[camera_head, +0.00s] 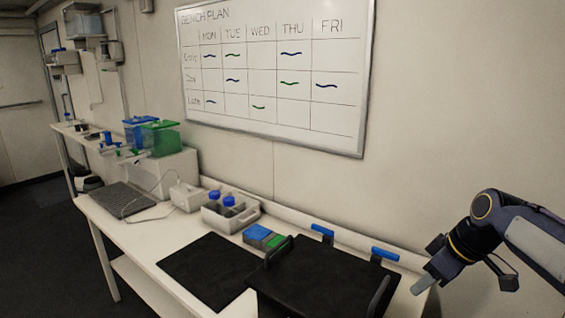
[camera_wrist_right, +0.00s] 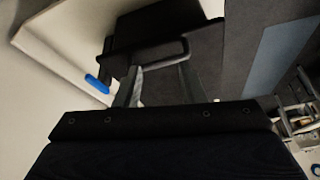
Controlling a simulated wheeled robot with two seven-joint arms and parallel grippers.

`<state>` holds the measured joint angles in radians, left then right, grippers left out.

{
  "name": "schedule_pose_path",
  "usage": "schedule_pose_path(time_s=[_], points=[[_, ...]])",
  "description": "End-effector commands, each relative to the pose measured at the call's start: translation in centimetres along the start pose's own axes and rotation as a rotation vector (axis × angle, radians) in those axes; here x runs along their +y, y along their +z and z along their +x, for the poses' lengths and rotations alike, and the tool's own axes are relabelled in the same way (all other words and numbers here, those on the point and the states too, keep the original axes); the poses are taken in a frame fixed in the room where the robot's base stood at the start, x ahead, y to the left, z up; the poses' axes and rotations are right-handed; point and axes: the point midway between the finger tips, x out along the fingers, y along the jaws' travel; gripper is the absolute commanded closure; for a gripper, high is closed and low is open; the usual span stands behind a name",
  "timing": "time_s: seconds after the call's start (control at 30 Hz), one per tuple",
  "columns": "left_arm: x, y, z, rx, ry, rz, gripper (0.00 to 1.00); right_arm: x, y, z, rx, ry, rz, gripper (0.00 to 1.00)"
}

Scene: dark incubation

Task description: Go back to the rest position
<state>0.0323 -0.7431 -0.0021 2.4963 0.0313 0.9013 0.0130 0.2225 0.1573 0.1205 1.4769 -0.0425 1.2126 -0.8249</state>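My right gripper (camera_head: 427,284) hangs at the right of the head view, beside the right end of a black box (camera_head: 318,281). In the right wrist view its two fingers (camera_wrist_right: 161,80) stand apart with nothing between them, so it looks open. My left gripper is in neither view.
A whiteboard (camera_head: 275,70) hangs on the wall behind. Dark floor lies front left.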

Motion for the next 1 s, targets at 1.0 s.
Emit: schedule_pose_path(time_s=[1.0], points=[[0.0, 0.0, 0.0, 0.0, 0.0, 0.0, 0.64, -22.0, 16.1, 2.9, 0.211, 0.006, 0.801, 0.64]])
